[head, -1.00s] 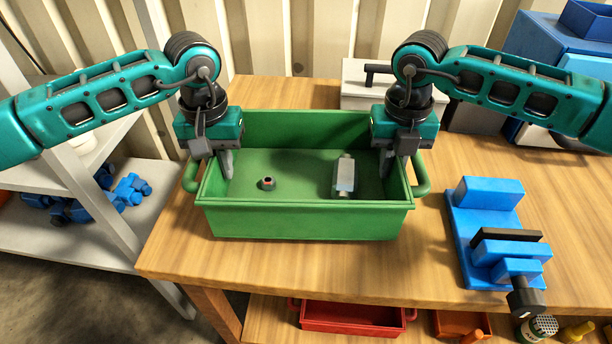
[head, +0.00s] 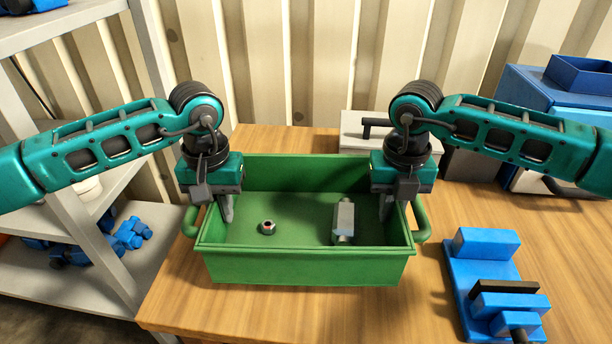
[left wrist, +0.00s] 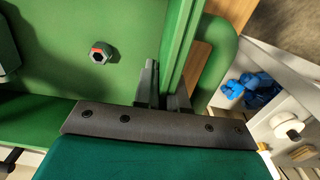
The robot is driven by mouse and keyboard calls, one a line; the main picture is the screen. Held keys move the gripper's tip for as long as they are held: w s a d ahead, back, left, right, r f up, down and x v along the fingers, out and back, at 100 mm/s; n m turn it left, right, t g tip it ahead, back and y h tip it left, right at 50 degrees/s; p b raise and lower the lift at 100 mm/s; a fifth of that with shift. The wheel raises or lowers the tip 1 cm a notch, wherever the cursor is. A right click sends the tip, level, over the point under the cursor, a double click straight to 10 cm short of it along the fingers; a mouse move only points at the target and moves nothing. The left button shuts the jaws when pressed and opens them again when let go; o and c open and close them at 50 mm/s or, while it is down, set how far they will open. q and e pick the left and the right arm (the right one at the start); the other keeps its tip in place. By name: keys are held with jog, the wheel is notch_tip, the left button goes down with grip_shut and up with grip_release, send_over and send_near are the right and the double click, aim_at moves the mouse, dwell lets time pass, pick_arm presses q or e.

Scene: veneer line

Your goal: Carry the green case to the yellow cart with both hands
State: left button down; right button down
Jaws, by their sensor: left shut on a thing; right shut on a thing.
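The green case (head: 305,270) is an open-topped tray with a handle at each end, over the wooden table. Inside it lie a small nut with a red mark (head: 267,227) and a grey metal block with a shaft (head: 344,220). My left gripper (head: 226,208) is shut on the case's left end wall, and my right gripper (head: 386,206) is shut on its right end wall. In the left wrist view the left fingers (left wrist: 164,90) straddle the green wall, beside the handle (left wrist: 228,70). I cannot tell whether the case's bottom touches the table. No yellow cart is in view.
A blue vise (head: 492,285) stands on the wooden table (head: 440,215) to the right. A white box with a dark handle (head: 360,125) is behind the case. A grey shelf unit (head: 75,260) with blue parts stands at left.

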aim_at(213, 206)
pick_arm(q)
jog(key=shift+r, duration=0.2)
pick_arm(e)
jog(key=shift+r, duration=0.25)
